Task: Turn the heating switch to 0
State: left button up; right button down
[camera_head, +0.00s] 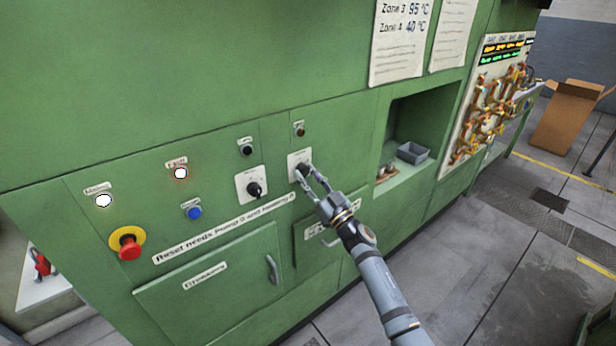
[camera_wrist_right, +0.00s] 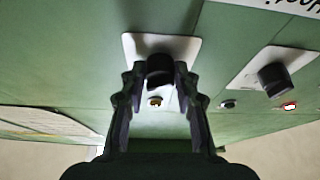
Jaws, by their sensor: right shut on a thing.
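A black rotary switch (camera_head: 301,168) on a white plate sits on the green extruder panel, right of another black rotary switch (camera_head: 255,189) on its own white plate. The plate lettering is too small to read, so I cannot tell which is the heating switch or its setting. My right gripper (camera_head: 308,176) is shut on the right-hand switch. In the right wrist view the knob (camera_wrist_right: 160,70) sits between the fingertips of the right gripper (camera_wrist_right: 159,84), and the other switch (camera_wrist_right: 274,80) stands to the right. My left gripper is not in view.
A red emergency button (camera_head: 128,246) on yellow, a blue button (camera_head: 194,213) and white lamps (camera_head: 104,200) are at the left of the panel. A door handle (camera_head: 272,269) sticks out below. A recess with a grey bin (camera_head: 412,153) opens to the right.

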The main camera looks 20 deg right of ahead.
jog(key=n+g+y, duration=0.1)
jog(key=n, duration=0.1)
jog(key=n+y+p, duration=0.1)
jog(key=n, duration=0.2)
jog(key=n+g+y+p, duration=0.1)
jog(key=n, duration=0.2)
jog(key=shift+w+d+r+g+y, duration=0.1)
jog(key=shift+d+r+g+y, duration=0.1)
jog(key=shift+d+g+y, duration=0.1)
jog(key=n+g+p, duration=0.1)
jog(key=n, duration=0.2)
jog(key=n+g+y, duration=0.1)
jog(key=n+g, duration=0.1)
jog(key=n, duration=0.2)
jog(key=shift+d+p, duration=0.15)
jog(key=shift+p, duration=0.2)
jog(key=shift+n, duration=0.3)
jog(key=c, duration=1)
grip_release()
jog(key=v, duration=1.1)
jog(key=shift+s+d, duration=0.25)
jog(key=shift+d, duration=0.05)
jog(key=shift+f, duration=0.15)
